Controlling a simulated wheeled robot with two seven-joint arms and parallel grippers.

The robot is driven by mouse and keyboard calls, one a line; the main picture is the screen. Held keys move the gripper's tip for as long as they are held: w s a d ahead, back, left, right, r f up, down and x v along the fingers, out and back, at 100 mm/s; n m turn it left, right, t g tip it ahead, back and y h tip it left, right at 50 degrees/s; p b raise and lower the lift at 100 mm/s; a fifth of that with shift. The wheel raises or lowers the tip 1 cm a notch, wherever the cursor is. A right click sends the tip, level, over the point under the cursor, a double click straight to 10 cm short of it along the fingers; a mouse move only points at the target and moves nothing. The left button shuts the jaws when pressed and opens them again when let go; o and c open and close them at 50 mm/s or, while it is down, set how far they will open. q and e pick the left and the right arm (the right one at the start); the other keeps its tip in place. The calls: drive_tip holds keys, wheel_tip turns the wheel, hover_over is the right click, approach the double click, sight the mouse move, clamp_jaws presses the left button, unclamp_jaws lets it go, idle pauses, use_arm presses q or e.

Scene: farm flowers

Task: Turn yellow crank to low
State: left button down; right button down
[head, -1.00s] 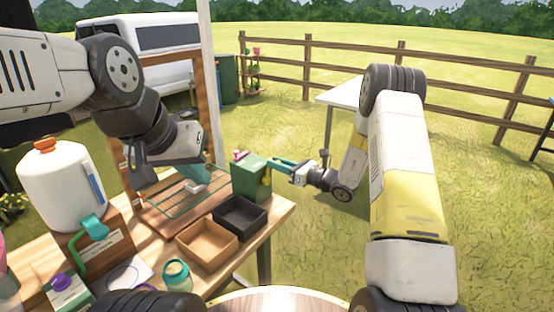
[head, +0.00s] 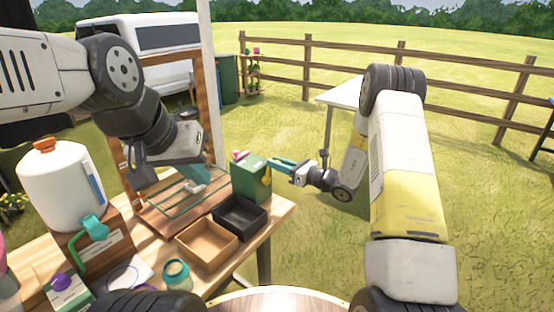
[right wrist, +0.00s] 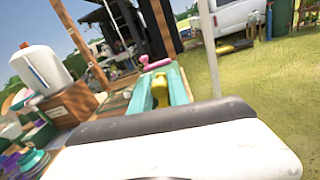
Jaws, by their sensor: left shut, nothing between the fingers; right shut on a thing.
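The green box (head: 249,180) stands at the right end of the wooden table, with the yellow crank (head: 267,175) on its right side and a pink part on top. My right gripper (head: 273,165) reaches in from the right at the crank. In the right wrist view, the yellow crank (right wrist: 160,90) shows between the teal fingers (right wrist: 162,96), which are shut on it. The crank's setting marks cannot be read. My left gripper (head: 197,187) is shut and empty above a wire rack on the table, left of the box.
A black tray (head: 240,213) and a brown tray (head: 206,243) stand in front of the green box. A white jug (head: 62,185) on a wooden stand and a glass jar (head: 176,274) are at the left. Open grass lies right of the table.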

drive_tip(key=shift+s+a+r+n, duration=0.15)
drive_tip(key=shift+s+n, duration=0.1)
drive_tip(key=shift+n, duration=0.25)
drive_tip(key=shift+s+a+n, duration=0.15)
drive_tip(key=shift+s+n, duration=0.1)
drive_tip(key=shift+n, duration=0.25)
drive_tip(key=shift+s+a+n, duration=0.35)
drive_tip(key=shift+s+n, duration=0.05)
drive_tip(key=shift+n, duration=0.3)
drive_tip(key=c, duration=1.3)
unclamp_jaws()
drive_tip(key=shift+o, duration=0.2)
drive_tip(key=v, duration=0.8)
